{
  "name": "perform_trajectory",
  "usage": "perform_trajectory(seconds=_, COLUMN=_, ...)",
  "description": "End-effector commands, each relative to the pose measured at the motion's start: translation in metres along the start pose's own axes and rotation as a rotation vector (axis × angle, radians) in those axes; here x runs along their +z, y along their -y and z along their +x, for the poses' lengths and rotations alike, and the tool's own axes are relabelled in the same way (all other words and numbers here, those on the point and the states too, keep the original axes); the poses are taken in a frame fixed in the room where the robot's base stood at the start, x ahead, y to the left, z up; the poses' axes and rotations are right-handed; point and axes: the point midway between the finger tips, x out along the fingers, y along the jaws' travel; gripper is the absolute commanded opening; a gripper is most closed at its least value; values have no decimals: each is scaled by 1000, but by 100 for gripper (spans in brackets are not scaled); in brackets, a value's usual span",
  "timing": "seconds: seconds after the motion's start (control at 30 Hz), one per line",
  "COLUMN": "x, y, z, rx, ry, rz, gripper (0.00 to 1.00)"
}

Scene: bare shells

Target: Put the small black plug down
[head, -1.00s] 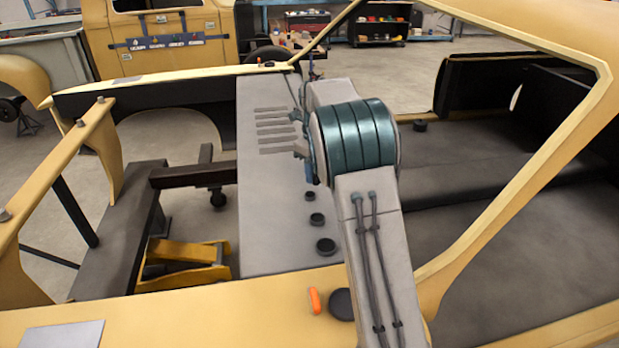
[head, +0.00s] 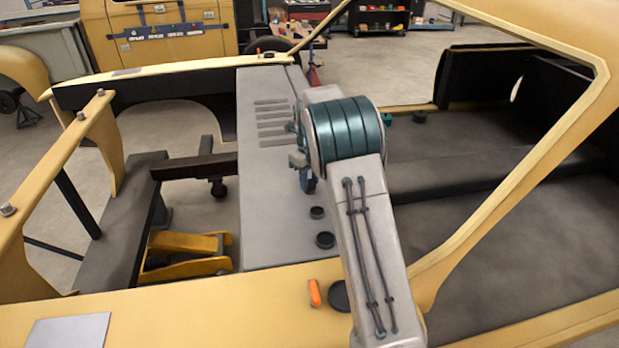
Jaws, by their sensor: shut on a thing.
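My gripper (head: 307,184) shows only in part, low beside my arm's teal joint, over the grey panel (head: 262,200). Two larger black plugs stand on the grey panel in front of the gripper, a middle one (head: 317,212) and a bigger one (head: 325,240). I cannot tell whether the held plug touches the panel.
A large black disc (head: 339,296) and an orange object (head: 314,292) lie on the yellow sill (head: 200,300). Another black plug (head: 419,117) sits on the dark floor at right. A yellow pillar (head: 520,180) slants up right. Slots mark the panel's far part.

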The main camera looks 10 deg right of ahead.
Motion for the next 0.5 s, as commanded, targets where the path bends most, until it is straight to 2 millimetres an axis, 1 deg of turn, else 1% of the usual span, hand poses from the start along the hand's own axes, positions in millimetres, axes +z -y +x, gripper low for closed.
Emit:
perform_trajectory(seconds=0.03, x=0, y=0, z=3, rx=0, ry=0, rz=0, gripper=9)
perform_trajectory(seconds=0.07, x=0, y=0, z=2, rx=0, ry=0, rz=0, gripper=37)
perform_trajectory(seconds=0.1, x=0, y=0, z=1, rx=0, ry=0, rz=0, gripper=48)
perform_trajectory(seconds=0.13, x=0, y=0, z=1, rx=0, ry=0, rz=0, gripper=53)
perform_trajectory(seconds=0.37, x=0, y=0, z=1, rx=0, ry=0, rz=0, gripper=53)
perform_trajectory(seconds=0.5, x=0, y=0, z=-6, rx=-1, ry=0, rz=-1, gripper=53)
